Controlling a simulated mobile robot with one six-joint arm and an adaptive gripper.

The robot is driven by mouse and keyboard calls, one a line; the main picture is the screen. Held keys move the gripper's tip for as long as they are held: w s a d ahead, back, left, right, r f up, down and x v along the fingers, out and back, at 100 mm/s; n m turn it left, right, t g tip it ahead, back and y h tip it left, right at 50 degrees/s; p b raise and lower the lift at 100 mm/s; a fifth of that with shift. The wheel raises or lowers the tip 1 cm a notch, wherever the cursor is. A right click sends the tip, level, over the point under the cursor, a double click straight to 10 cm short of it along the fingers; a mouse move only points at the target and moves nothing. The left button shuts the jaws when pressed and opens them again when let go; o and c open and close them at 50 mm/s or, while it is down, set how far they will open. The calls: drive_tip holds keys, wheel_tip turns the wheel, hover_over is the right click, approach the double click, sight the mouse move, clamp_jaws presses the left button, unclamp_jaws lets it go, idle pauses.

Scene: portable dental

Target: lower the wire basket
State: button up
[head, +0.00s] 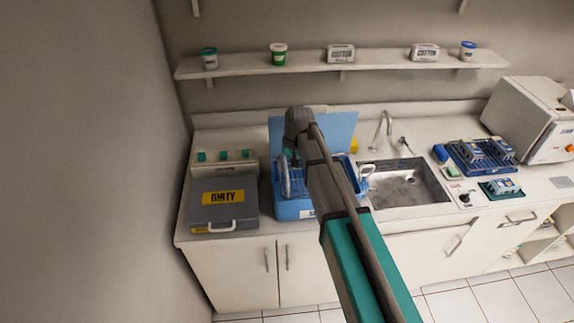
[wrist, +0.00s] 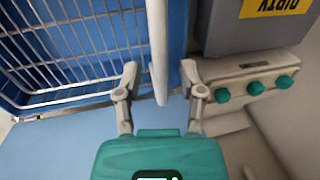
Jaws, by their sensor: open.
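The wire basket (wrist: 85,45) shows as grey metal bars inside the blue tub (head: 292,211). In the head view the basket (head: 297,181) is partly hidden behind my arm. A pale upright basket handle (wrist: 158,45) stands at its side in the wrist view. My gripper (wrist: 158,72) is open, with one finger on each side of the handle's lower end. I cannot tell whether either finger touches it. In the head view my arm covers most of the gripper. The basket's underside is hidden.
A grey box labelled DIRTY (head: 223,205) stands left of the tub, with teal knobs (head: 224,155) behind it. A blue lid (head: 340,128) stands up behind the tub. A steel sink (head: 403,184) is to the right. A shelf (head: 375,60) runs above.

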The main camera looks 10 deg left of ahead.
drive_tip(key=shift+c, duration=0.2)
clamp_jaws()
drive_tip(key=shift+f, duration=0.1)
wheel_tip(320, 180, down, 7)
drive_tip(key=b, duration=0.7)
drive_tip(key=shift+s+f+b, duration=0.1)
drive_tip(key=shift+f+b, duration=0.1)
drive_tip(key=shift+b, duration=0.15)
drive_tip(key=shift+o, duration=0.2)
unclamp_jaws()
